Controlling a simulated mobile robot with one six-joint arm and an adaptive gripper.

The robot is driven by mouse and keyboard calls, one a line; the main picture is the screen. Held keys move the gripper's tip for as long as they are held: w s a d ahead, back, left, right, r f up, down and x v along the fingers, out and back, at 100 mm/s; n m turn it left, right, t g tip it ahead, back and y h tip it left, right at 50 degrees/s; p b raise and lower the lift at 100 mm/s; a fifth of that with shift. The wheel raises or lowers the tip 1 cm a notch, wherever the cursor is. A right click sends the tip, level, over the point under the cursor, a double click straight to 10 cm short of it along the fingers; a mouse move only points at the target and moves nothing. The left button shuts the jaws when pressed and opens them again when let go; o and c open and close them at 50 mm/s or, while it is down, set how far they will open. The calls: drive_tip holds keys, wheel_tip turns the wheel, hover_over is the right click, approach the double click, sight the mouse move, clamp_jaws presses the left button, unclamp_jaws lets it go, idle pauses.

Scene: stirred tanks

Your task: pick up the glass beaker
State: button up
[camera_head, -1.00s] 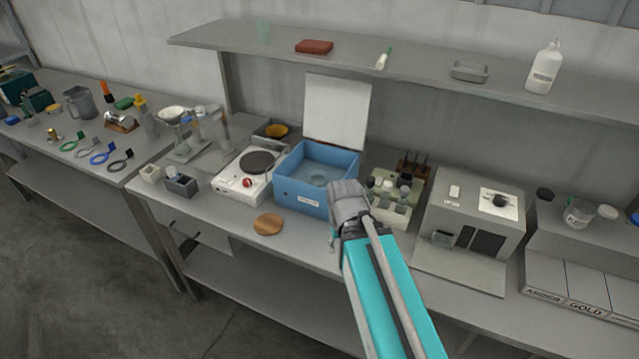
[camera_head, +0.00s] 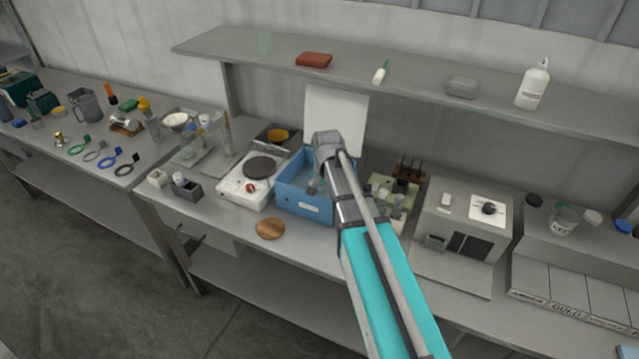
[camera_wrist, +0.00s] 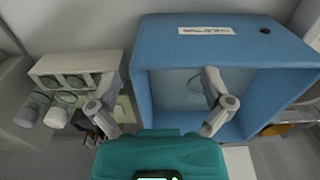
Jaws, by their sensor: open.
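A clear, round glass vessel, which looks like the glass beaker (camera_wrist: 196,82), shows faintly inside the blue box (camera_wrist: 148,60) in the wrist view. My gripper (camera_wrist: 160,98) is open and empty, with one finger over the box's interior and the other outside its left wall in that view. The glass lies close to the finger over the box and is partly covered by it. In the head view my arm reaches over the blue box (camera_head: 305,206) and hides much of its inside.
A hot plate (camera_head: 246,189) stands left of the box, and a rack of vials (camera_head: 384,187) right of it. A grey instrument (camera_head: 462,215) is further right. A wooden disc (camera_head: 270,229) lies in front. A shelf (camera_head: 420,95) runs above.

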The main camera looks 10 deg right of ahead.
drive_tip(key=w+r+m+p, duration=0.2)
drive_tip(key=w+m, duration=0.4)
drive_tip(key=w, duration=0.7)
drive_tip(key=shift+w+r, duration=0.15)
drive_tip(key=shift+r, duration=0.3)
drive_tip(key=shift+f, duration=0.2)
wheel_tip(320, 180, down, 8)
drive_tip(key=b, duration=0.8)
drive_tip(key=shift+f, duration=0.15)
drive_tip(key=shift+f+b, duration=2.6)
drive_tip(key=shift+b, duration=0.1)
drive_tip(key=c, duration=1.1)
drive_tip(key=shift+r, duration=0.2)
drive_tip(key=shift+c, duration=0.2)
